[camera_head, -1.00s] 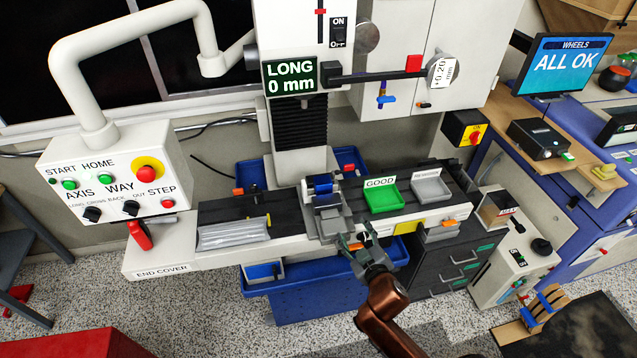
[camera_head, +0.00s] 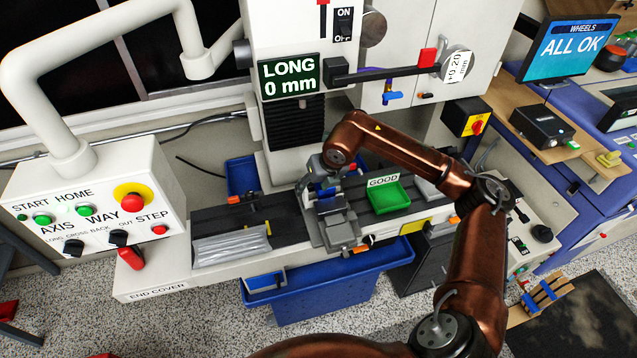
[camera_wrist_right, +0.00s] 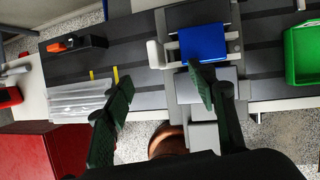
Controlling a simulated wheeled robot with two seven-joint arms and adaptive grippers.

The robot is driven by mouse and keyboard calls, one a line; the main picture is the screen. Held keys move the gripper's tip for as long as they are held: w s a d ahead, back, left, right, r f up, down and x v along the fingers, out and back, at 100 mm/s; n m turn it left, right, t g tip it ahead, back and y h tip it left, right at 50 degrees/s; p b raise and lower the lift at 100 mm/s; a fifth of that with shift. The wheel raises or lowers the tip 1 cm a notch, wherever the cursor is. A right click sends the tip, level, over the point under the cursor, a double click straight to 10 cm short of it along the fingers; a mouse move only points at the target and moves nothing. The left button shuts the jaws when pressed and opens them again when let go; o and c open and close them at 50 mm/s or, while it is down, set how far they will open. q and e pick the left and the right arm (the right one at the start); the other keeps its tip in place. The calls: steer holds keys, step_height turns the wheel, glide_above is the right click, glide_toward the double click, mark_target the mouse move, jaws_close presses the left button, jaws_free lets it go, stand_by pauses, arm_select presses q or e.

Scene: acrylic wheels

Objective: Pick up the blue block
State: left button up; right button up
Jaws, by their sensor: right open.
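The blue block (camera_wrist_right: 203,43) sits between the jaws of a grey vise (camera_wrist_right: 232,85) on the machine table. In the head view the blue block (camera_head: 327,193) is partly hidden by my right gripper (camera_head: 316,180), which hangs over the vise. In the right wrist view my right gripper (camera_wrist_right: 160,80) is open and empty. Its right fingertip is close to the block's near edge in the picture, and its left fingertip lies over the table to the left. I cannot tell whether it touches anything. My left gripper is out of view.
A green tray (camera_head: 388,198) labelled GOOD stands right of the vise. Clear strips (camera_head: 230,247) lie on the table at left. The machine column (camera_head: 291,125) rises behind the vise. A blue bin (camera_head: 335,290) stands below the table.

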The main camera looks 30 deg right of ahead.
steer(key=d, duration=0.1)
steer(key=d+r+h, duration=0.1)
steer(key=d, duration=0.1)
steer(key=d+h, duration=0.1)
steer(key=d, duration=0.1)
steer(key=shift+w+d+r+m, duration=0.15)
steer(key=shift+w+r+m, duration=0.15)
steer(key=shift+w+m, duration=0.1)
steer(key=shift+w+d+f, duration=0.1)
steer(key=shift+d+f, duration=0.15)
steer(key=shift+x, duration=1.2)
steer(key=shift+s+p+x, duration=0.15)
steer(key=shift+x, duration=1)
steer(key=shift+s+p+x, duration=0.15)
steer(key=shift+x, duration=1)
steer(key=shift+a+f, duration=0.15)
steer(key=shift+a, duration=0.05)
steer(key=shift+c, duration=0.7)
steer(key=c, duration=1.2)
